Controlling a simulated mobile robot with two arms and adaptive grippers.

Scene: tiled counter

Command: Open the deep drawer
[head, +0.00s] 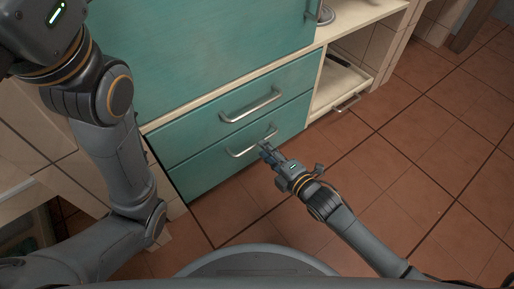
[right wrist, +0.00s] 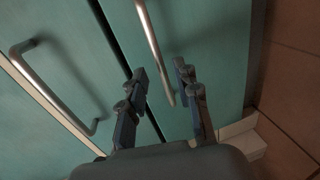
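A teal cabinet has two stacked drawers, both looking shut. The upper drawer (head: 190,130) has a metal bar handle (head: 250,105). The lower drawer (head: 215,178), which seems to be the deep one, has a similar handle (head: 240,153). My right gripper (head: 266,148) is at the right end of the lower handle. In the right wrist view, my right gripper (right wrist: 160,82) is open, and the end of the lower handle (right wrist: 152,40) shows between its fingers. I cannot tell whether they touch it. My left arm is raised at the left, its fingers out of frame.
A teal cabinet front (head: 200,50) rises above the drawers. The tiled floor (head: 420,150) in front and to the right is clear.

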